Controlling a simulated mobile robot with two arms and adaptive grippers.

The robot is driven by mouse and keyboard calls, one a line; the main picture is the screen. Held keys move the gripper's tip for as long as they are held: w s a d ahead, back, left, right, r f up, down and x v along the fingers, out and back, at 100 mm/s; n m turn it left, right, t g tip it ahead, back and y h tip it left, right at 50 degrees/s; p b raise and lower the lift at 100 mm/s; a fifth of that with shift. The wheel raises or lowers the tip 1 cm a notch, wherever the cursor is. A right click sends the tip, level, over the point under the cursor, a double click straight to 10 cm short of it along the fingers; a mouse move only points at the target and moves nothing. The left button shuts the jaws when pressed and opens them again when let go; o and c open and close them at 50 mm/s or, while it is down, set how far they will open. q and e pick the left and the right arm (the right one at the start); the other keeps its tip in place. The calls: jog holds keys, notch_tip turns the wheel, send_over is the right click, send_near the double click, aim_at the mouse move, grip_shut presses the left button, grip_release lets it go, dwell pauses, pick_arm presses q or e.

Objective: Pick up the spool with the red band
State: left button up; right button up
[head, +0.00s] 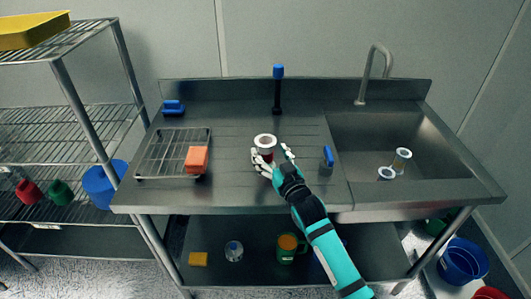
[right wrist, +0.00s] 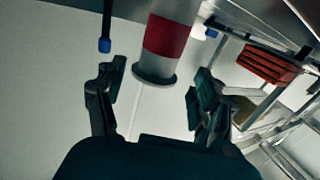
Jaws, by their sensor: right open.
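The spool with the red band (head: 265,140) stands on the steel counter, left of the sink. It is white-grey with flanged ends, and its red band shows clearly in the right wrist view (right wrist: 167,38). My right gripper (head: 271,156) is open at the spool, with one finger on each side of it in the head view. In the right wrist view, the spool appears in the gap between the open fingers (right wrist: 155,95), with clear space on both sides. The gripper hides part of the spool's lower body in the head view. My left gripper is out of view.
A wire rack (head: 160,158) with an orange sponge (head: 197,159) is to the left. A blue-handled item (head: 327,160) stands close to the right of my right gripper. Two white spools (head: 402,158) (head: 386,173) are in the sink (head: 360,130). A blue-topped post (head: 278,90) stands behind.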

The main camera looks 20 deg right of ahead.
jog(key=w, duration=0.4)
jog(key=shift+r+p, duration=0.2)
jog(key=shift+p, duration=0.2)
jog(key=shift+w+a+f, duration=0.1)
jog(key=shift+w+f, duration=0.05)
jog(key=shift+w, duration=0.3)
jog(key=c, duration=1.1)
